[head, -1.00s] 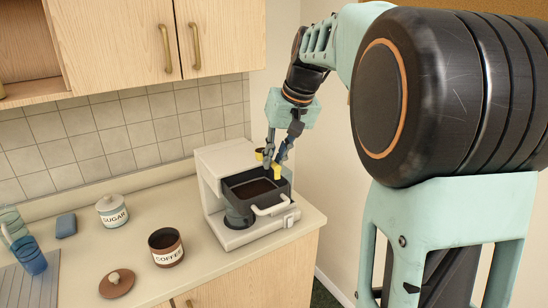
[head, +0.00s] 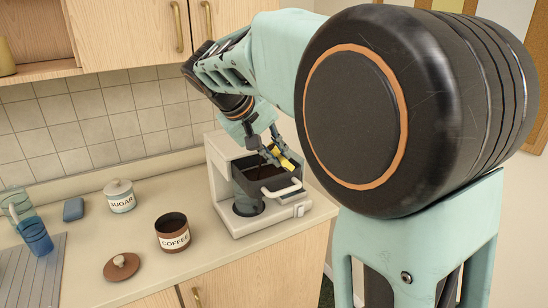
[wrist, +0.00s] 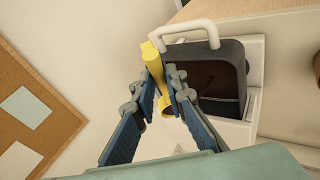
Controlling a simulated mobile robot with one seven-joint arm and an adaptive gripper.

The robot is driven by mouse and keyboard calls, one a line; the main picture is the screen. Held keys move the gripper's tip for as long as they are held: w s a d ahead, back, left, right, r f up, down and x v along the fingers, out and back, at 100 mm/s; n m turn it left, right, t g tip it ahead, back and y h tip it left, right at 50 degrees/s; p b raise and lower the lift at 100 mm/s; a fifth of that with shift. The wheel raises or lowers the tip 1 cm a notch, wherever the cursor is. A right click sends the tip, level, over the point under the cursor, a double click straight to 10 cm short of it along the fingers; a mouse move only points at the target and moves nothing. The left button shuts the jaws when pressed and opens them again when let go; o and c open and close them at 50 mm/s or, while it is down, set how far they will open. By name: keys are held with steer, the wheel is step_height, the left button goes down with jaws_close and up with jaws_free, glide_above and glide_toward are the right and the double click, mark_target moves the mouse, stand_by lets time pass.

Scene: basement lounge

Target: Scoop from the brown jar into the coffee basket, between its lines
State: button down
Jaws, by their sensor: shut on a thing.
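My gripper (head: 272,150) is shut on a yellow scoop (head: 284,160), just above the right side of the coffee basket. In the wrist view the scoop (wrist: 158,85) is between the fingertips, beside the basket's edge; I cannot tell what its bowl holds. The dark coffee basket (head: 252,188) with a white handle sits in the white coffee maker (head: 223,172). In the wrist view dark brown stuff shows inside the basket (wrist: 237,55); I cannot make out its lines or level. The brown jar (head: 173,241), labelled COFFEE, stands open on the counter.
The jar's brown lid (head: 122,267) lies in front of the jar. A lidded SUGAR jar (head: 120,198), a blue sponge (head: 74,209) and blue glasses (head: 36,238) stand to the left. The counter (head: 205,262) is clear between jar and coffee maker. A wall is close on the right.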

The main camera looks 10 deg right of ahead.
steer(key=shift+s+a+f+n+t+h+b, duration=0.1)
steer(key=shift+a+f+n+t+h+b, duration=0.2)
steer(key=shift+n+t+h+b, duration=1.35)
steer(key=shift+s+a+f+n+t+h+b, duration=0.1)
steer(key=shift+a+f+n+t+h+b, duration=0.35)
steer(key=shift+n+h+b, duration=1.3)
steer(key=shift+a+f+n+t+h+b, duration=0.2)
steer(key=shift+n+t+h+b, duration=0.8)
steer(key=shift+h+b, duration=1.6)
